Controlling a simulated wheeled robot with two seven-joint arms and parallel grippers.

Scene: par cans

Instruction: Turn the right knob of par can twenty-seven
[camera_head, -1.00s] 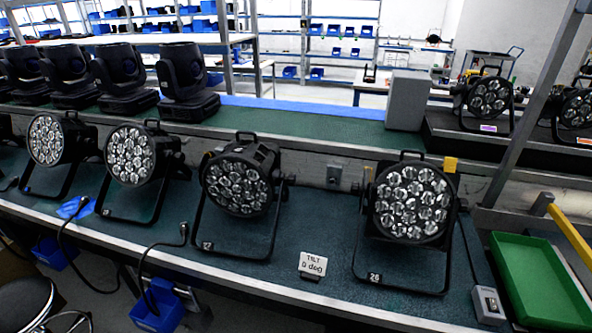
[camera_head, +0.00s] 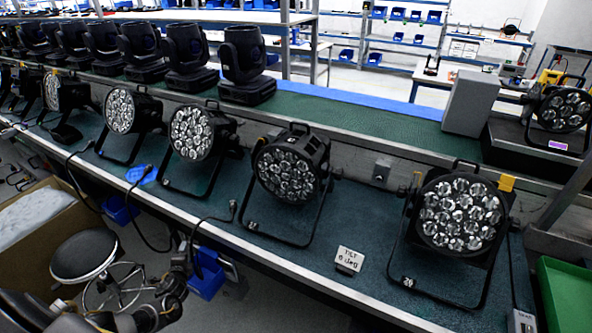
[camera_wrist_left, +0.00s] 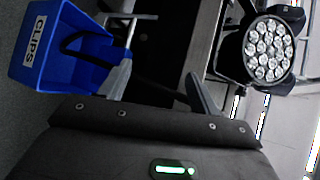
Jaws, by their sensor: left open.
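Several black par cans with round clustered lenses stand in floor yokes along the bench. The one near the middle of the head view, par can twenty-seven (camera_head: 287,175) by its place beside the can tagged 26, faces the front edge; its own tag is too small to read surely. Its right knob (camera_head: 337,173) is a small dark shape at the yoke's right pivot. My left gripper (camera_head: 176,283) is low at the lower left, in front of the bench and well away from it. In the left wrist view its jaws (camera_wrist_left: 158,72) are open and empty. My right gripper is out of view.
Par can twenty-six (camera_head: 460,215) stands to the right. A cable (camera_head: 195,235) hangs over the bench edge. Blue bins (camera_head: 207,275), a stool (camera_head: 84,256) and a cardboard box (camera_head: 35,225) are below. A green tray (camera_head: 566,295) is at right.

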